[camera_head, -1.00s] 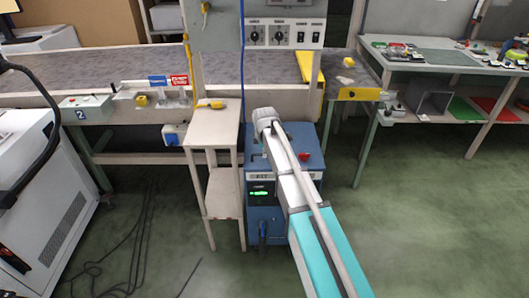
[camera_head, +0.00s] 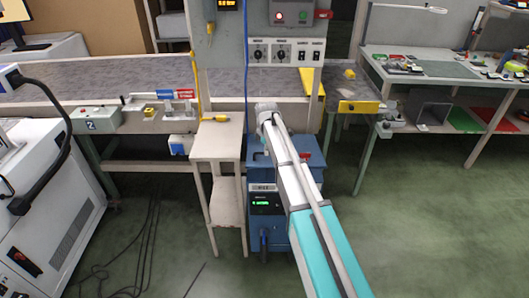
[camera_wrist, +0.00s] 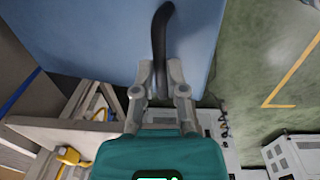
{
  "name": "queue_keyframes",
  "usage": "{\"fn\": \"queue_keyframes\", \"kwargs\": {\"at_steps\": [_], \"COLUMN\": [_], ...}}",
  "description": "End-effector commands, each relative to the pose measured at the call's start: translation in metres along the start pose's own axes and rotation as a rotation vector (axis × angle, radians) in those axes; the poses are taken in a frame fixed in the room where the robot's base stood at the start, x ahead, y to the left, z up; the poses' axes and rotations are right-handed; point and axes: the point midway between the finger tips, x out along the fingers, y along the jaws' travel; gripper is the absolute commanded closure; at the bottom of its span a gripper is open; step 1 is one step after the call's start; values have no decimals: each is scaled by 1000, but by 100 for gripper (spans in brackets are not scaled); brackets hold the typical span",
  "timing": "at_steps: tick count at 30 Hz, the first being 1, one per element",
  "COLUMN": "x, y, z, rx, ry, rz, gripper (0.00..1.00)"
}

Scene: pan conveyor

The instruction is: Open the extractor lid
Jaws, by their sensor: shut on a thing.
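The extractor is a blue box (camera_head: 265,222) on the floor beyond my arm in the head view, with a small green display on its front. Its top is partly covered by my arm, so I cannot tell how far its lid is raised. In the wrist view a large flat blue panel (camera_wrist: 95,35), apparently the lid, fills the upper part. A curved black handle (camera_wrist: 161,32) runs along it. My gripper (camera_wrist: 159,78) is shut on the lower end of this handle. In the head view the fingers are hidden behind my arm.
A small beige stand (camera_head: 217,142) is close to the extractor's left side. A conveyor table (camera_head: 110,85) and a control panel (camera_head: 287,48) are behind it. A white machine (camera_head: 45,205) stands at left, a workbench (camera_head: 440,72) at right. Green floor at right is clear.

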Motion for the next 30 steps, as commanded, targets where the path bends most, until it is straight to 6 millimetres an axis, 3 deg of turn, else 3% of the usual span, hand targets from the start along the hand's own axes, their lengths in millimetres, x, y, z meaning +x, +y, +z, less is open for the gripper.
{"fn": "queue_keyframes", "kwargs": {"at_steps": [1, 17, 30], "x": [-12, -72, -116], "y": [8, 60, 122], "z": [-1, 4, 8], "rx": [0, 7, 9], "ry": [3, 6, 6], "rz": [7, 9, 9], "gripper": [100, 100, 100]}}
